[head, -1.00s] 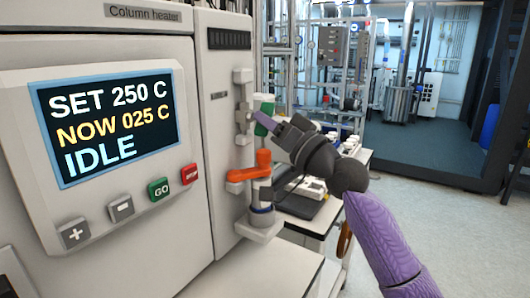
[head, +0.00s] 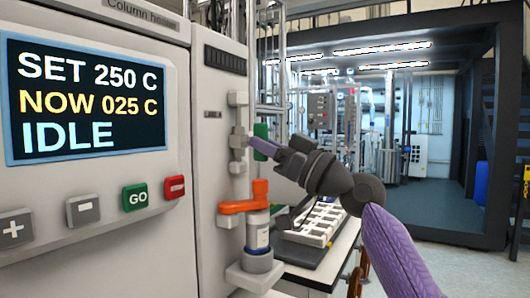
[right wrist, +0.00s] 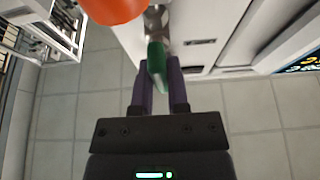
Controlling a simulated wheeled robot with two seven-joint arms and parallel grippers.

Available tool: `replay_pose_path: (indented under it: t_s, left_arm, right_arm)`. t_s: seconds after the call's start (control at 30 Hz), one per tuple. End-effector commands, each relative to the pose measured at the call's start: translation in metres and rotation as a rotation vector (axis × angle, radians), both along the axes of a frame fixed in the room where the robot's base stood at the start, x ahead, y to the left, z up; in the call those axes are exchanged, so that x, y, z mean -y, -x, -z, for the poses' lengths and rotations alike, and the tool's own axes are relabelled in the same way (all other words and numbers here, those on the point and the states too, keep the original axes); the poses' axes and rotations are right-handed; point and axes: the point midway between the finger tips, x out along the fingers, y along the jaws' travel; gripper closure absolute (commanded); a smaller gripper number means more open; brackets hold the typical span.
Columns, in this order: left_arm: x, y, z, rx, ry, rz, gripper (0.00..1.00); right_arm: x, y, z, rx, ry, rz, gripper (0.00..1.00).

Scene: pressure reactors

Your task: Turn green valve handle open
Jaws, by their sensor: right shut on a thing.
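The green valve handle (head: 261,131) sits on a grey valve fitting (head: 238,140) on the side of the column heater. My right gripper (head: 254,143) reaches in from the right, its purple fingers at the handle and partly hiding it. In the right wrist view the green handle (right wrist: 157,64) stands between the two fingers (right wrist: 161,88), which are shut on it. My left gripper is not in view.
An orange valve handle (head: 246,202) sits just below, above a small bottle (head: 257,232); it looms close in the right wrist view (right wrist: 114,8). The heater panel (head: 85,92) reads SET 250 C, NOW 025 C, IDLE. A bench with a white rack (head: 314,224) stands behind.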

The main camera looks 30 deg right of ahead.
Motion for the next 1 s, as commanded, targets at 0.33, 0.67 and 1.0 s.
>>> replay_pose_path:
  t_s: [0.33,0.67,1.0]
  left_arm:
    - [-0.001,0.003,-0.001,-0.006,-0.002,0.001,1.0]
    - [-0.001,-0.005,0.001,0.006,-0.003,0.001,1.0]
    - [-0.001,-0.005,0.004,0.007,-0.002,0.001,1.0]
  right_arm:
    - [0.0,0.0,0.0,0.003,0.004,0.001,1.0]
    - [0.0,0.0,0.0,0.003,0.003,0.001,0.46]
    - [0.015,0.023,0.014,-0.001,0.006,0.003,0.46]
